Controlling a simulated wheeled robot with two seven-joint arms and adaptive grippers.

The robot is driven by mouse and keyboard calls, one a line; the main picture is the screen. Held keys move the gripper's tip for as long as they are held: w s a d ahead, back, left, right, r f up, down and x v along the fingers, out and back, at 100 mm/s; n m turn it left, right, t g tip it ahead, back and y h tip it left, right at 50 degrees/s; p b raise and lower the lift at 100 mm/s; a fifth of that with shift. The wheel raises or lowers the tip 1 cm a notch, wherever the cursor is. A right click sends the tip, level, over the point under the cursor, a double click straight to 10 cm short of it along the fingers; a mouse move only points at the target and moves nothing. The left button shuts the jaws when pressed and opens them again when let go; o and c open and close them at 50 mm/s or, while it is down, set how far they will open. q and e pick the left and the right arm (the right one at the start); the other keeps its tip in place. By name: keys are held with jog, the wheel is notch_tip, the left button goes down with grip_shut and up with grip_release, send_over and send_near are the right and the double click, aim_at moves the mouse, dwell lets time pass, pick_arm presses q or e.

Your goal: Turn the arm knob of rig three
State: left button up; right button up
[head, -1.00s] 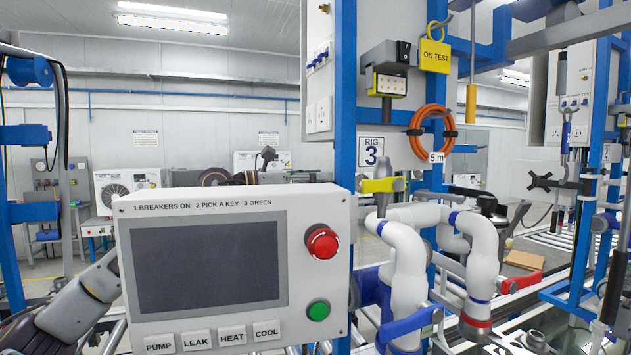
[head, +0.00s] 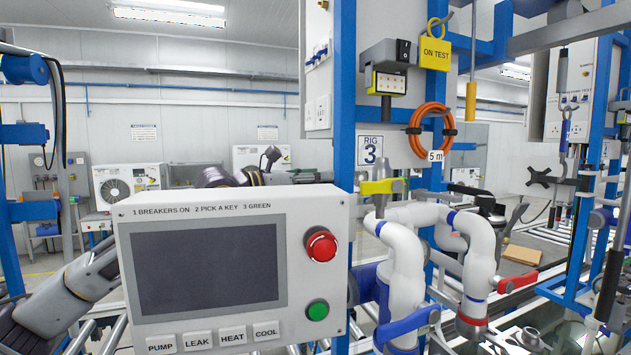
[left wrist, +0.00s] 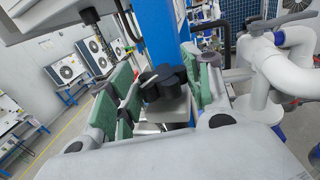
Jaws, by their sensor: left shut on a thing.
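A black lobed knob (left wrist: 168,80) sits on a grey mount in the middle of the left wrist view, beside a blue post. My left gripper (left wrist: 160,92) has its green-padded fingers on both sides of the knob and is shut on it. In the head view my left arm runs behind the control panel, and my left gripper (head: 316,177) shows only partly at the rig post. The knob is hidden there. A sign for rig 3 (head: 370,151) hangs on the rig, just right of the post. My right gripper is not in view.
The white control panel (head: 338,262), with a screen, red and green buttons and several keys, fills the front. White pipes (head: 404,262) with a yellow-handled valve (head: 381,187) and a blue lever (head: 408,328) stand at its right. An orange hose coil (head: 416,130) hangs above.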

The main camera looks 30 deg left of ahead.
pick_arm(q)
jog(key=shift+f+y, duration=0.1)
jog(key=shift+y, duration=0.2)
jog(key=o, duration=1)
jog(key=shift+r, duration=5.05)
